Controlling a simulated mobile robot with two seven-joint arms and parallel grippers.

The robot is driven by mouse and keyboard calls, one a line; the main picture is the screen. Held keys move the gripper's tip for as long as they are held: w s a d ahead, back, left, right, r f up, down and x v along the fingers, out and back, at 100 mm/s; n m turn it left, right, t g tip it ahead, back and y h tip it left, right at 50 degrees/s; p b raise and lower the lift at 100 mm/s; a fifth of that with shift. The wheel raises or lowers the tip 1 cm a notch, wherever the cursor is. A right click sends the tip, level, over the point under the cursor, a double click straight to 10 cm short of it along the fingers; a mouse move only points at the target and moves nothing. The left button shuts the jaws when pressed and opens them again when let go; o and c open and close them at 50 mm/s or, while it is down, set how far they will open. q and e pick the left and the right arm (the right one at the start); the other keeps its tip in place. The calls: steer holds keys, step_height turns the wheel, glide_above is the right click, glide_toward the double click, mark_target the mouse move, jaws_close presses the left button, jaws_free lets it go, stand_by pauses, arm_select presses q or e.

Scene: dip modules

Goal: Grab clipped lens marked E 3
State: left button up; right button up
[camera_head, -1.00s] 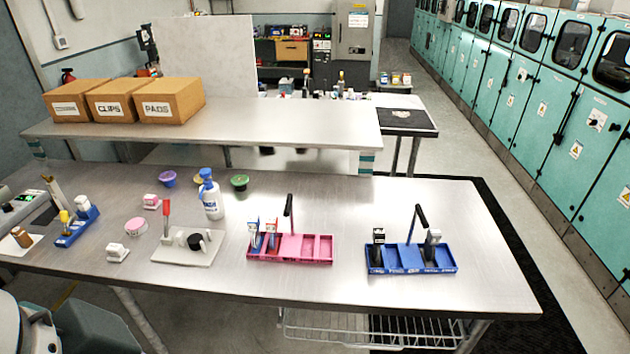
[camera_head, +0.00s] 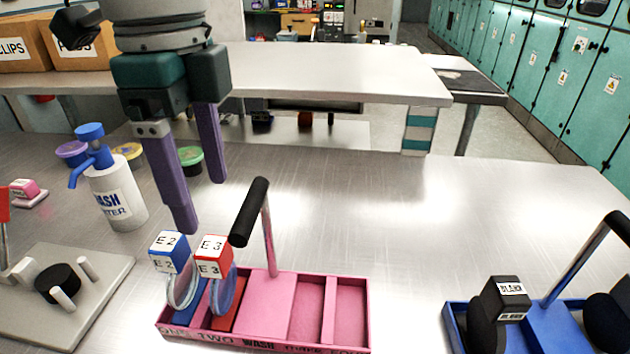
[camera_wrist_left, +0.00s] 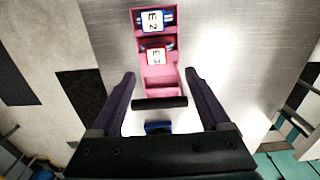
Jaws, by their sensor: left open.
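The clipped lens marked E 3 (camera_head: 214,258) has a red and white clip above a round lens. It stands in a compartment of the pink tray (camera_head: 352,290), beside the blue-clipped lens marked E 2 (camera_head: 170,252). In the left wrist view, the E 3 clip (camera_wrist_left: 156,57) and E 2 clip (camera_wrist_left: 153,20) sit beyond the fingertips. My left gripper (camera_head: 201,206) is open and empty, pointing down above and behind the lenses. Its fingers show apart in the wrist view (camera_wrist_left: 160,76). My right gripper is not in view.
The pink tray's black handle (camera_head: 249,212) rises just right of E 3. A blue tray (camera_head: 455,318) with black items stands at right. A wash bottle (camera_head: 115,195) and a grey fixture board (camera_head: 100,300) are at left. The table behind the trays is clear on the right.

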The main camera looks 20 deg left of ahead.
mark_target(211, 246)
arm_select(q)
steer(key=f, duration=0.3)
steer(key=shift+s+d+f, duration=0.1)
steer(key=shift+s+f, duration=0.25)
steer(key=shift+s, duration=0.05)
steer(key=f, duration=0.5)
steer(key=shift+a+f, duration=0.3)
jaws_close()
